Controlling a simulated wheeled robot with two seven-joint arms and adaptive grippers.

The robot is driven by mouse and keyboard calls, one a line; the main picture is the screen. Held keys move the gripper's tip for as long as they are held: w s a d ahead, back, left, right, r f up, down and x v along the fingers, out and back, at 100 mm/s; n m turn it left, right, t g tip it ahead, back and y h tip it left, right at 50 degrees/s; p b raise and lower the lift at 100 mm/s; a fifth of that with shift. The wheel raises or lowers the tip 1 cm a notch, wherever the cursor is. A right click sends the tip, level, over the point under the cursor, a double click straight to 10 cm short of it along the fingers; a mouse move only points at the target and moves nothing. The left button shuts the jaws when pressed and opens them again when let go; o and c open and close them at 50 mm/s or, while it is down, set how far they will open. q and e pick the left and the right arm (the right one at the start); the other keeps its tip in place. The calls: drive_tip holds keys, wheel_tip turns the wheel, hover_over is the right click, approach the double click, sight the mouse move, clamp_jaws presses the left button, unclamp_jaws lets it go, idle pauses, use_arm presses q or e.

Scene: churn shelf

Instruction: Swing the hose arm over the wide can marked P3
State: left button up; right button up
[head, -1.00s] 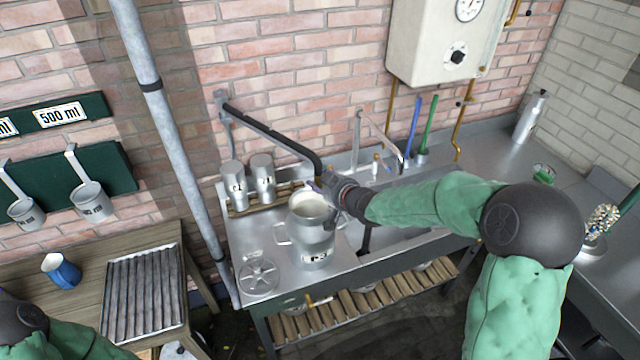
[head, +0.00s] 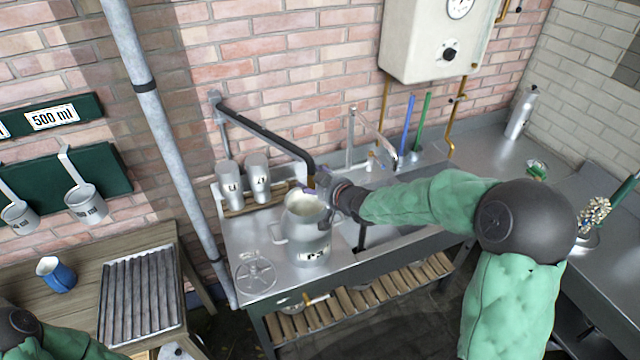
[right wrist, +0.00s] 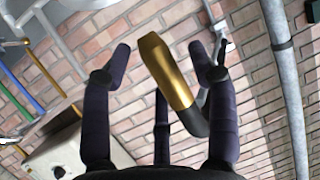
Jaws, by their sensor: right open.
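The hose arm (head: 265,130) is a black pipe on a wall bracket, reaching right and bending down near the wide can. Its brass end (right wrist: 165,70) shows in the right wrist view. The wide grey can (head: 308,240) stands upright on the metal counter, its mouth open with pale contents; its label seems to read P3. My right gripper (head: 320,186) is at the hose's lower end, beside and above the can's mouth. In the right wrist view my right gripper (right wrist: 160,62) is open, its fingers apart on both sides of the brass end. My left gripper is out of view.
Two narrow cans (head: 243,180) stand on a wooden rack behind the wide can. A round metal lid (head: 256,275) lies at its left. The sink tap (head: 365,130) is right of the hose. A grey pipe (head: 165,130) runs down the wall at left.

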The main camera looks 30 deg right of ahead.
drive_tip(key=v, duration=1.2)
drive_tip(key=shift+a+f, duration=0.1)
drive_tip(key=shift+f, duration=0.05)
drive_tip(key=s+a+f+m+g+y+b, duration=0.1)
drive_tip(key=a+f+g+b, duration=0.35)
drive_tip(key=f, duration=1.05)
drive_tip(key=a+f+m+g+y+b, duration=0.15)
drive_tip(key=a+f, duration=0.55)
drive_tip(key=f, duration=0.8)
drive_tip(key=s+a+f+g+b, duration=0.2)
drive_tip(key=s+a+f, duration=0.3)
drive_tip(key=s+f, duration=0.3)
drive_tip(key=s+a+f+g+b, duration=0.2)
drive_tip(key=s+a+f+g, duration=0.3)
drive_tip(key=s+f, duration=0.4)
wheel_tip(320, 180, down, 5)
drive_tip(key=shift+a+f+m, duration=0.15)
drive_tip(key=shift+a+m, duration=0.25)
drive_tip(key=shift+m, duration=0.05)
drive_tip(key=shift+s, duration=0.1)
